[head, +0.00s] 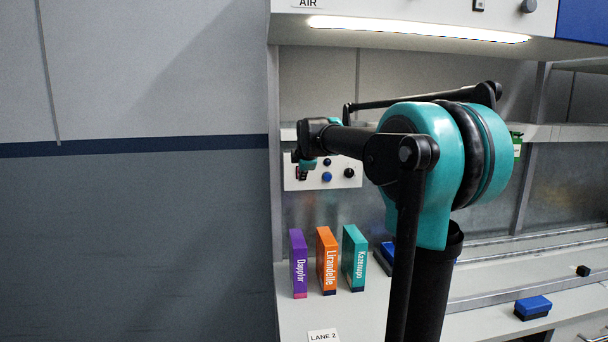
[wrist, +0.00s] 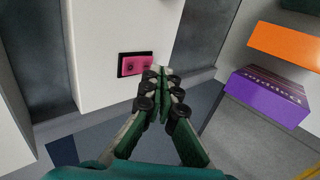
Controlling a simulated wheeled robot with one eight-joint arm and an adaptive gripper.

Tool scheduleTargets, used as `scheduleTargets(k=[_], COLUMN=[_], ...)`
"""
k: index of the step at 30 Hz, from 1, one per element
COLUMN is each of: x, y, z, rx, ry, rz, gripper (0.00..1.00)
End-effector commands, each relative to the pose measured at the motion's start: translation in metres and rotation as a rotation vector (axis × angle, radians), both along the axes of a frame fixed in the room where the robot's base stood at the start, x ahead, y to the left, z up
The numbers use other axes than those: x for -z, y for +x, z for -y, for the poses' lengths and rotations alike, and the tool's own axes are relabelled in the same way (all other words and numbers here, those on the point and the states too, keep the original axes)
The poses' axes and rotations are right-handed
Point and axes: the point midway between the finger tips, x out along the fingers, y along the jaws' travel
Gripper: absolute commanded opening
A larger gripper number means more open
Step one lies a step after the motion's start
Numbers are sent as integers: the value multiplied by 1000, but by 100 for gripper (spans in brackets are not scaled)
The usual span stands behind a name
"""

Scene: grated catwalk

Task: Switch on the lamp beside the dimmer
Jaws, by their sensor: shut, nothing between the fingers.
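Which control is the dimmer I cannot tell. My gripper (head: 303,172) is in front of the panel's left end and hides part of it. In the wrist view a pink switch (wrist: 135,65) in a black frame sits on the white panel face. My gripper's fingers (wrist: 163,75) are shut and empty, with their tips just right of the pink switch. Whether they touch the panel I cannot tell.
A purple box (head: 299,264), an orange box (head: 327,260) and a teal box (head: 354,258) stand on the bench below the panel. A lit strip lamp (head: 420,30) is under the overhead cabinet. A blue box (head: 533,307) lies at right.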

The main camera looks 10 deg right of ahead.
Motion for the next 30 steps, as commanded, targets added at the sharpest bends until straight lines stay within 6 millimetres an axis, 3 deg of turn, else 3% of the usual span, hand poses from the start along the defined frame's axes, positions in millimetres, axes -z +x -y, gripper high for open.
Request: scheduleTargets(k=[6, 30], x=[1, 3], y=[13, 21], z=[0, 0], rx=[0, 1], ry=[0, -1], rz=[0, 8], gripper=[0, 0])
